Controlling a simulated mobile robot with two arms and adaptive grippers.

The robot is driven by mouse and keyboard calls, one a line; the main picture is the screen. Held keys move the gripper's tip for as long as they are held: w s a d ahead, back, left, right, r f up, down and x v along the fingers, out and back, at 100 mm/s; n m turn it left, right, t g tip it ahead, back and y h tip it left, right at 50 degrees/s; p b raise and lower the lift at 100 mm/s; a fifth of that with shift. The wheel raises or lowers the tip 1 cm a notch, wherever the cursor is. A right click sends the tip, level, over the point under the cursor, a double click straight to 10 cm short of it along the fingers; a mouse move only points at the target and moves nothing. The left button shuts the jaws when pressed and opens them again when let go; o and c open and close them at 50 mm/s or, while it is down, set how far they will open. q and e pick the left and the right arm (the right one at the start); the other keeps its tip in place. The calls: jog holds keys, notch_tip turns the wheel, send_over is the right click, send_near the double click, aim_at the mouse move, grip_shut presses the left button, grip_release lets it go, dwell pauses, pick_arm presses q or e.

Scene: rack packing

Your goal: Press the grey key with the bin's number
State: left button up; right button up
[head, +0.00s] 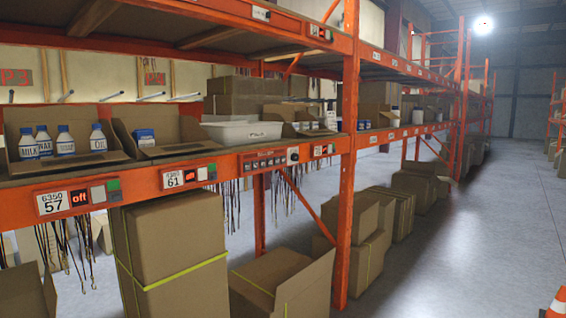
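An orange rack beam carries a label reading 6350 57 (53,203) at its left, with a red display reading "off" (80,198) beside it. Right of that display are a grey key (98,194) and a green key (114,184). Further right are a label that seems to read 6350 61 (174,179), a small red display (191,175), another grey key (209,172) and a green key (225,169). A white bin (240,132) stands on the shelf above, right of the 61 label. Neither of my grippers is in view.
Large cartons (175,245) stand on the floor below. Thin cords hang under the beam.

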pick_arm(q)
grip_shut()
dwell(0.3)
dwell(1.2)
